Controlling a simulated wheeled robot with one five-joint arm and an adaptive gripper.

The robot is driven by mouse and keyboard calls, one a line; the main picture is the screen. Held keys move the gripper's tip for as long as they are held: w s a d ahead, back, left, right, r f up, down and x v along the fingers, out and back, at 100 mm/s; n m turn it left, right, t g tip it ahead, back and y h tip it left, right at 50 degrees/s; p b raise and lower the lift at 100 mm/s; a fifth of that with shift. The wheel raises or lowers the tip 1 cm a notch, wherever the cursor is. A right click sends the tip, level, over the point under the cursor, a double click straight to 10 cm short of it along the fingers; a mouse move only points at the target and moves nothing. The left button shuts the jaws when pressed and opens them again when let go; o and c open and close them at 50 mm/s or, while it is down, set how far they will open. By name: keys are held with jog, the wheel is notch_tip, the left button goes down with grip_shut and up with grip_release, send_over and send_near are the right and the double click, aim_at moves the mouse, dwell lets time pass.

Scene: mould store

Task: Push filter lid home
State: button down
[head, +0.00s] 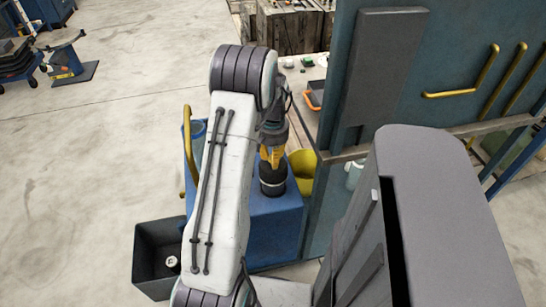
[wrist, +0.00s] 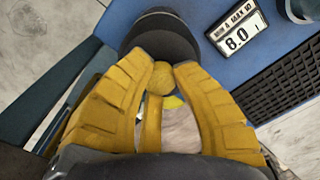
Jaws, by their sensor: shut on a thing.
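The filter lid is a dark round disc (wrist: 158,38) with a small yellow knob (wrist: 163,77) in the wrist view. My gripper (wrist: 162,74) has its yellow fingers shut around that knob. In the head view my gripper (head: 271,155) points down at the dark round filter (head: 272,183) on top of the blue unit (head: 262,225). The lid looks roughly level there. My fingers and arm hide part of it, and I cannot tell whether a gap is left under the lid.
A label reading 8.0 l (wrist: 238,35) and a black grille (wrist: 290,85) are on the blue surface. A yellow bucket (head: 303,170) stands close to the right of the filter. A dark open bin (head: 160,258) is at lower left. Open floor lies left.

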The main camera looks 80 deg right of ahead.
jog(key=shift+f, duration=0.3)
dwell(0.8)
jog(key=c, duration=1)
grip_release()
notch_tip(320, 180, up, 12)
dwell(0.6)
